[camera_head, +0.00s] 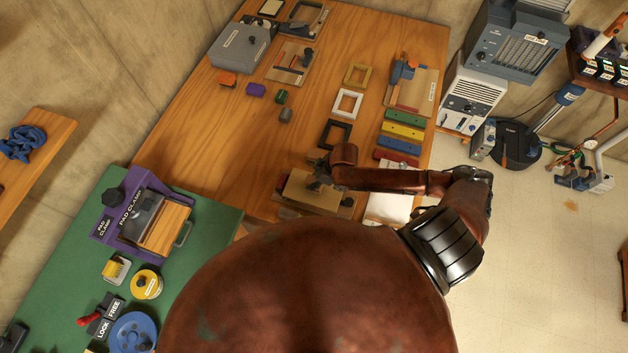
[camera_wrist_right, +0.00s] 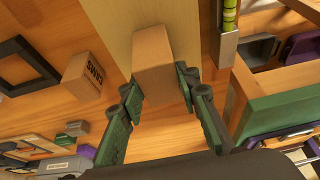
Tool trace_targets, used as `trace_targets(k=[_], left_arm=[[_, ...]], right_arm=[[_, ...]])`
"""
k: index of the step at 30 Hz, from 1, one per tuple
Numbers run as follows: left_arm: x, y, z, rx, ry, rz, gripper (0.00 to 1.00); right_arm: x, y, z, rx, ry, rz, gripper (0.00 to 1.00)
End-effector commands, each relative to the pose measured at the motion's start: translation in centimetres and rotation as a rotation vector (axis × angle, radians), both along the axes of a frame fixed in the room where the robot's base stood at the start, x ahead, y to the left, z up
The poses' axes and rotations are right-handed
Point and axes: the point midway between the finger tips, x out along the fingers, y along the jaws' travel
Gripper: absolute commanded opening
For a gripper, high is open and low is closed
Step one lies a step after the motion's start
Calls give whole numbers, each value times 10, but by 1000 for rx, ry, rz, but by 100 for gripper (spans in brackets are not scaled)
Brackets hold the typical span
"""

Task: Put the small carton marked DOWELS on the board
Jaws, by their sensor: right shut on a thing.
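My right gripper (camera_head: 320,178) is over the pale board (camera_head: 325,201) at the table's near edge. In the right wrist view, its green fingers (camera_wrist_right: 157,98) are shut on a plain brown carton (camera_wrist_right: 153,52). No label shows on this carton's visible faces. The pale board (camera_wrist_right: 116,22) lies behind it; I cannot tell whether the carton touches the board. A second brown carton (camera_wrist_right: 90,76) stands left of the board, with dark lettering I cannot read surely. My left gripper is not in view.
Left of the board lies a black frame (camera_wrist_right: 25,66); a white frame (camera_head: 347,103) is further back. Colored bars (camera_head: 401,131) lie to the right. The green bench (camera_head: 65,258) holds a purple pad clamp (camera_head: 112,215).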

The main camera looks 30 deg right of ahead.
Motion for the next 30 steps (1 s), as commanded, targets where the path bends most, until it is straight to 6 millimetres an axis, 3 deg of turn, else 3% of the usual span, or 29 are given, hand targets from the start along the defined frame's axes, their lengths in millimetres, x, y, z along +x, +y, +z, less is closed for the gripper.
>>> trace_targets(k=[7, 8, 15, 24, 30], left_arm=[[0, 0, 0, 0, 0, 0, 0], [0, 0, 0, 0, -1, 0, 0], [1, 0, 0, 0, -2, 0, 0], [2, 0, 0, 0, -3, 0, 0], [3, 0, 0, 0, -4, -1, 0]], right_arm=[[0, 0, -2, 0, 0, -1, 3], [0, 0, -2, 0, 0, -1, 31], [0, 0, -2, 0, 0, 0, 47], [0, 0, 0, 0, 0, 0, 47], [-7, -6, 22, -1, -1, 1, 47]])
